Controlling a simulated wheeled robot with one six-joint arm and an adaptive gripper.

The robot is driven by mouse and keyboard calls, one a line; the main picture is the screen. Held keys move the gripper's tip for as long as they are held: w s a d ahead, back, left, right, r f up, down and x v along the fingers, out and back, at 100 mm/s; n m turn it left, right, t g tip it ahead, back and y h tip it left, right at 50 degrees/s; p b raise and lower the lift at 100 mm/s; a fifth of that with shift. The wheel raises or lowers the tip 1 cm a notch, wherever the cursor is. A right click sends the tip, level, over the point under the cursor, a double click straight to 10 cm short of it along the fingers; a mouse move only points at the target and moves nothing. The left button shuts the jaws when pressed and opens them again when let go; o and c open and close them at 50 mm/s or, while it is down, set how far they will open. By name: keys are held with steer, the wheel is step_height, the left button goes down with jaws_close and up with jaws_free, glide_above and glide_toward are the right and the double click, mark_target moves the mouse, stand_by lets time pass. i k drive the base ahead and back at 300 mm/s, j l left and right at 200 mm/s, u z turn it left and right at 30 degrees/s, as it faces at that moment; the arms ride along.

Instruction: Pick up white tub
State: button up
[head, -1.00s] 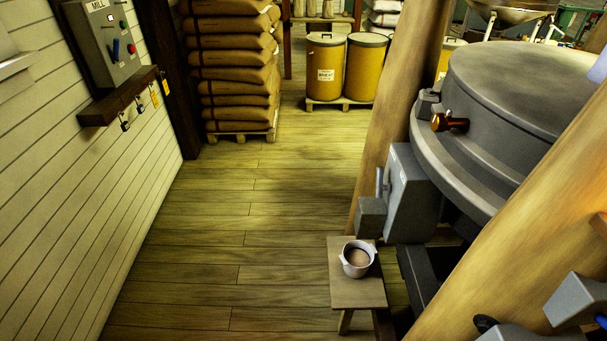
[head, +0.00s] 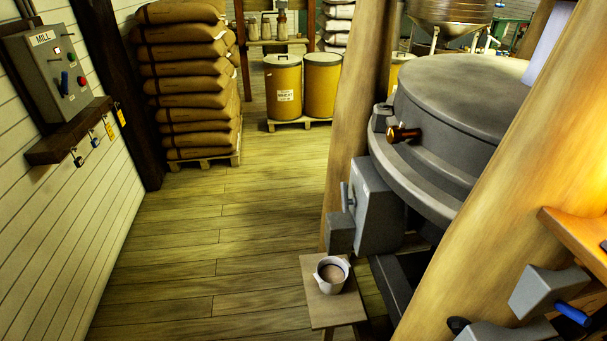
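A white tub (head: 331,274) with small side lugs stands upright on a small wooden stool (head: 335,313) at the lower middle of the head view. Something brownish shows inside the tub. The stool stands below a grey box on the mill housing. My gripper is not in this view, so its state and its place relative to the tub do not show.
A wooden post (head: 358,120) and the round grey mill (head: 450,110) stand just behind and right of the stool. A thick post (head: 500,190) fills the right foreground. Stacked sacks (head: 190,85) stand back left. The plank floor (head: 190,260) left of the stool is clear.

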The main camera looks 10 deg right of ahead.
mark_target(331, 274)
steer(key=i+j, duration=0.1)
steer(key=j, duration=0.15)
steer(key=i+j+z, duration=0.15)
steer(key=j, duration=0.15)
steer(key=i+j+z, duration=0.1)
steer(key=j, duration=0.25)
steer(key=i+j, duration=0.3)
steer(key=i+j+z, duration=0.15)
steer(key=j, duration=0.2)
steer(key=i+j+z, duration=0.1)
steer(key=j, duration=0.25)
steer(key=i+j+z, duration=0.1)
steer(key=i+j, duration=0.15)
steer(key=j, duration=0.15)
steer(key=i+j, duration=0.15)
steer(key=j, duration=0.25)
steer(key=z, duration=0.05)
